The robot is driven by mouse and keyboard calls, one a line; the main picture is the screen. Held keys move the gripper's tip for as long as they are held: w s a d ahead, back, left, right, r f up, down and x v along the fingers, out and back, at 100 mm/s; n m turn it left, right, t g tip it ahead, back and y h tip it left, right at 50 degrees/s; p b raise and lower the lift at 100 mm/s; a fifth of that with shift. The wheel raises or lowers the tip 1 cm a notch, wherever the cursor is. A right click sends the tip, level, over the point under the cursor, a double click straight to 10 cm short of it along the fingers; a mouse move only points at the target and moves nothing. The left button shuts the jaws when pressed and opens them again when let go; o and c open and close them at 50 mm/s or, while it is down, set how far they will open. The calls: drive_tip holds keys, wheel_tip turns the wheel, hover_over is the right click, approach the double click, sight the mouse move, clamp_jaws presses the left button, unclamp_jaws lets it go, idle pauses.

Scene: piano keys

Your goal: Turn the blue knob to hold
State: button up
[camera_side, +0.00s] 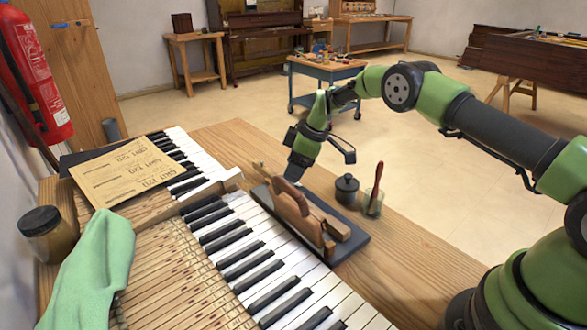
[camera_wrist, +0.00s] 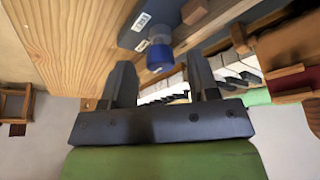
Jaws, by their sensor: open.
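The blue knob (camera_wrist: 160,57) shows in the wrist view, in line with the gap between my two fingers. It has a grey-blue collar and sits at the end of a dark base (camera_wrist: 141,27) with a white barcode label. My gripper (camera_wrist: 159,66) is open, its dark fingers on either side of the knob in the picture; I cannot tell whether they touch it. In the side view my gripper (camera_side: 294,178) points down at the far end of the dark base (camera_side: 352,240), which carries a wooden action model (camera_side: 300,210). The knob is hidden there.
Piano keys (camera_side: 250,250) run along the left of the base. A black lidded pot (camera_side: 346,188) and a glass with a red-handled tool (camera_side: 374,200) stand close on its right. A green cloth (camera_side: 90,270) and sandpaper sheets (camera_side: 125,170) lie left. Bare bench (camera_side: 420,280) lies front right.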

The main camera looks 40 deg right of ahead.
drive_tip(key=v, duration=0.9)
drive_tip(key=s+a+r+m+t, duration=0.1)
drive_tip(key=s+a+r+m, duration=0.15)
drive_tip(key=s+r, duration=0.45)
drive_tip(key=s+a+r+m+t, duration=0.1)
drive_tip(key=s+a+r+m, duration=0.2)
drive_tip(key=r, duration=0.7)
drive_tip(key=s+a+m+t+h, duration=0.1)
drive_tip(key=s+m, duration=0.6)
drive_tip(key=s, duration=1.4)
drive_tip(key=shift+s+a+r+t, duration=0.25)
drive_tip(key=shift+a+t, duration=0.1)
drive_tip(key=shift+t, duration=0.15)
